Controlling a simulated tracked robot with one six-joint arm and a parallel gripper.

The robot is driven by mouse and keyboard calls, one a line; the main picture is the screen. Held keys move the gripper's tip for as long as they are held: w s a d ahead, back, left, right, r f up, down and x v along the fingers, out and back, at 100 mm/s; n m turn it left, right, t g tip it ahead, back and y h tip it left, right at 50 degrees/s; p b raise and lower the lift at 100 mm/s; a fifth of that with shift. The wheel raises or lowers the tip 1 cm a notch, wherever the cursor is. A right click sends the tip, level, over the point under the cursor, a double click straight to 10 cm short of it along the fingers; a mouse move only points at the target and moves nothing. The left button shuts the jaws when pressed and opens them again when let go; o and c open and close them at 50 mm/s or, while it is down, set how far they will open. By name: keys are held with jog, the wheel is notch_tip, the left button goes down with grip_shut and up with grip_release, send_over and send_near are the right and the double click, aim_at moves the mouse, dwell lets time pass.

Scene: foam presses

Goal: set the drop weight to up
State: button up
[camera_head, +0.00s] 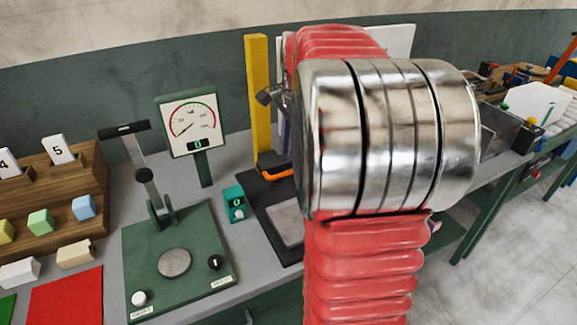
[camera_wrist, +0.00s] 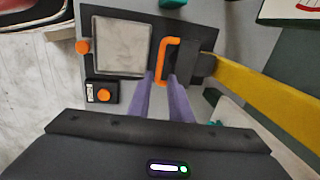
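The drop weight appears to be the dark block with an orange handle (camera_wrist: 166,58), beside the yellow column (camera_wrist: 275,97) in the wrist view. In the head view the yellow column (camera_head: 258,100) stands upright and the orange handle (camera_head: 276,172) sits low near its foot, above the black base. My gripper (camera_wrist: 164,80) has two purple fingers pointing at the handle. They are apart, with one leg of the handle showing in the gap between them. I cannot tell whether they touch it. In the head view my arm hides most of the gripper and part of the press.
A pale square pad (camera_wrist: 122,45) lies on the press base, with an orange knob (camera_wrist: 83,47) and a button box (camera_wrist: 103,92) near it. A green lever press (camera_head: 174,262) and a dial gauge (camera_head: 190,122) stand left. A wooden rack (camera_head: 75,205) is farther left.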

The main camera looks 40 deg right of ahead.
aim_at(287, 172)
jog(key=f, duration=0.2)
jog(key=w+f, duration=0.1)
jog(key=f, duration=0.5)
jog(key=shift+w+d+f, duration=0.15)
jog(key=shift+w+d, duration=0.05)
jog(key=shift+w, duration=0.05)
jog(key=shift+c, duration=0.6)
grip_shut()
jog(key=shift+s+d, duration=0.1)
jog(key=shift+d, duration=0.15)
jog(key=shift+a, duration=0.2)
